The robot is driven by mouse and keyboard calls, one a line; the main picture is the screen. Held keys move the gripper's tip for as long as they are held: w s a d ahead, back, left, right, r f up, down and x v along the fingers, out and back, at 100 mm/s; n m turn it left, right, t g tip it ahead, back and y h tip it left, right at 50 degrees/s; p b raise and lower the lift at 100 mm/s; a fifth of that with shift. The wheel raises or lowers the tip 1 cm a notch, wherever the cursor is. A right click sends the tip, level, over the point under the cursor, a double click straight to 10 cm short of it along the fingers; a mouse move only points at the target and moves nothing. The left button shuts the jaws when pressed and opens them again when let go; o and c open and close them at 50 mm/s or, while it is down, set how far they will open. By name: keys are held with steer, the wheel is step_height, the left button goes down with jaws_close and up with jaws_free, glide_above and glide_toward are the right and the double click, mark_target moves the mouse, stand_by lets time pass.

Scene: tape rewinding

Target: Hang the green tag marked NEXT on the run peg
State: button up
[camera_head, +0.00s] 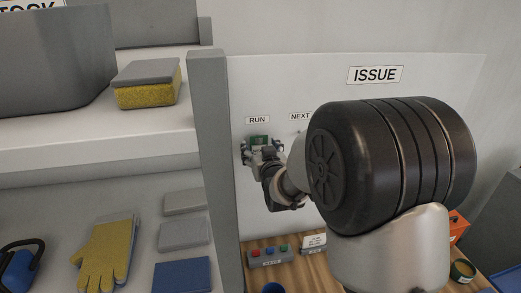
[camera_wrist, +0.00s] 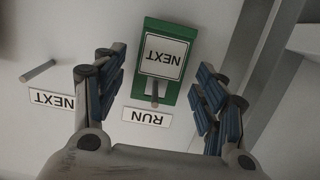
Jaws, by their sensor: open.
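The green tag (camera_wrist: 164,61) has a white face marked NEXT. In the wrist view it is at the board by the RUN label (camera_wrist: 146,116), with a peg (camera_wrist: 155,92) showing at its end nearest that label. The tag looks hung on this peg. In the head view the green tag (camera_head: 259,141) shows just below the RUN label (camera_head: 257,120). My gripper (camera_wrist: 162,83) is open, with one finger on each side of the tag and a gap to both. In the head view my gripper (camera_head: 262,150) is at the board, partly hidden by my arm.
A bare peg (camera_wrist: 38,71) stands by the NEXT label (camera_wrist: 52,99). A grey post (camera_head: 208,150) and shelves stand left of the board. Below are a button box (camera_head: 270,256) and an orange box (camera_head: 458,226) on the wooden bench (camera_head: 330,280).

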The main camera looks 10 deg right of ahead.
steer(key=shift+s, duration=0.1)
steer(key=s+r, duration=0.2)
steer(key=s, duration=1)
steer(key=s+f+g+b, duration=0.3)
steer(key=s+f, duration=0.1)
steer(key=s, duration=0.6)
steer(key=s+f+g+b, duration=0.4)
steer(key=s+f, duration=0.1)
steer(key=s, duration=0.5)
steer(key=s+f+g+b, duration=0.4)
steer(key=s+f, duration=0.1)
steer(key=s, duration=0.6)
steer(key=shift+d, duration=0.15)
